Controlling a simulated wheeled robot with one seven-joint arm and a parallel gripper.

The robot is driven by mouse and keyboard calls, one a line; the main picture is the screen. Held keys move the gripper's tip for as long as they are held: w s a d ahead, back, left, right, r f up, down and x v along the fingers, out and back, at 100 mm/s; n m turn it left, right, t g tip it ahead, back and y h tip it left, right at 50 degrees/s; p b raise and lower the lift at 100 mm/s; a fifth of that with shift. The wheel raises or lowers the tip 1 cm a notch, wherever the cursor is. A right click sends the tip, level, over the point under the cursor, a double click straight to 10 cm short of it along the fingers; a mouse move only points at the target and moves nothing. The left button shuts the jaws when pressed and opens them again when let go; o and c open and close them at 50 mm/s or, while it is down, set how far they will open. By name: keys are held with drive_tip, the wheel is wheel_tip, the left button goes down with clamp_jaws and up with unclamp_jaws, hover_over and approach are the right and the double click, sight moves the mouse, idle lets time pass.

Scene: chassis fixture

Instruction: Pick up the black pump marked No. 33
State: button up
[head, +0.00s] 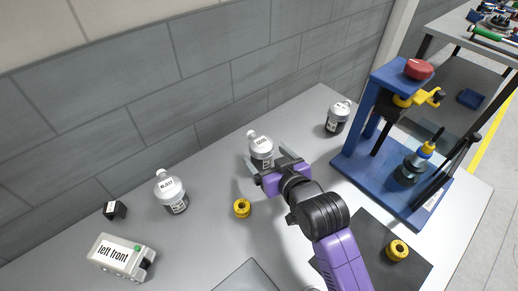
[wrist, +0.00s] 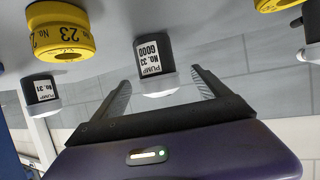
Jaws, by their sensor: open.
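The black pump marked No. 33 (wrist: 154,56) has a white top and a white label, and appears upside down in the wrist view. It lies between the lines of my two fingers there. In the head view, the pump at my gripper (head: 261,147) stands upright on the grey table. My gripper (head: 267,158) is open, with one finger on each side of this pump's near side. The wrist view shows both fingers of my gripper (wrist: 161,78) apart and nothing clamped. I cannot tell whether either finger touches the pump.
Another pump (wrist: 41,93) reads No. 31. A yellow ring part (wrist: 62,35) reads 23. In the head view, similar pumps stand left (head: 172,192) and right (head: 338,117). A blue press frame (head: 345,150) stands right.

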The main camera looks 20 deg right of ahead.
drive_tip(key=shift+p+x, duration=0.45)
drive_tip(key=shift+x, duration=2.15)
drive_tip(key=shift+d, duration=0.15)
clamp_jaws()
drive_tip(key=shift+r, duration=0.1)
